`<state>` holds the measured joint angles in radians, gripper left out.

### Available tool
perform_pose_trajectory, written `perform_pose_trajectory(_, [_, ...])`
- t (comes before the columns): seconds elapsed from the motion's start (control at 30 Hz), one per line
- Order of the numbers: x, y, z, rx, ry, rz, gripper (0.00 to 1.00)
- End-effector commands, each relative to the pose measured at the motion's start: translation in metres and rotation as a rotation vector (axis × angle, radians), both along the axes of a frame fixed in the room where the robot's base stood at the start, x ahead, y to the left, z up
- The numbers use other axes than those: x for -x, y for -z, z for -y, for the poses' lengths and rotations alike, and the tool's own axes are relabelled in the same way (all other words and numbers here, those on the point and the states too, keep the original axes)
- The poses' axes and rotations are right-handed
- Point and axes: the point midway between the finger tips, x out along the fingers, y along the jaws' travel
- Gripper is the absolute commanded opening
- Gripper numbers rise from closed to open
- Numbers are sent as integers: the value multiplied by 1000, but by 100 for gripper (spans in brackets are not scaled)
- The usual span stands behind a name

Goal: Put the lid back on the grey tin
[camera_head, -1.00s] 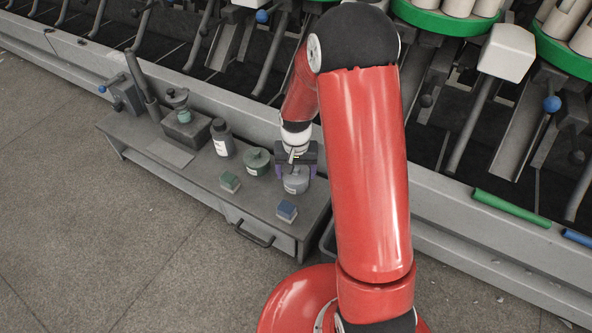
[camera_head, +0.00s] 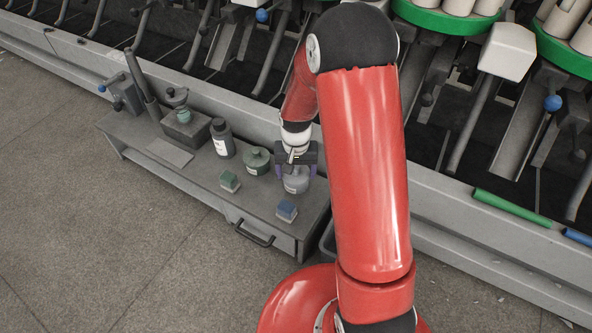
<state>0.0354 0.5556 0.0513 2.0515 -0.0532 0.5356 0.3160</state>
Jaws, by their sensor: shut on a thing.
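The grey tin (camera_head: 296,186) stands upright near the right end of the low grey bench, with a label on its front. My gripper (camera_head: 296,169) points down directly over the tin. Its purple-tinged fingers are at either side of the tin's top, and it is shut on the lid. The lid is mostly hidden between the fingers, and it is too small to tell whether it is seated on the rim or just above it.
A green lidded tin (camera_head: 257,160) stands close left of the grey tin, then a dark bottle (camera_head: 222,138). A green block (camera_head: 229,181) and a blue block (camera_head: 287,210) lie in front on the bench (camera_head: 205,187). The machine rises behind.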

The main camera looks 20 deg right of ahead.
Motion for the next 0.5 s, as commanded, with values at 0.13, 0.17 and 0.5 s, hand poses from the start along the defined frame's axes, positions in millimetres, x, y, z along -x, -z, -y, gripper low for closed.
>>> perform_pose_trajectory(0.13, [0,0,0,0,0,0,53])
perform_pose_trajectory(0.17, [0,0,0,0,0,0,53])
perform_pose_trajectory(0.5, [0,0,0,0,0,0,99])
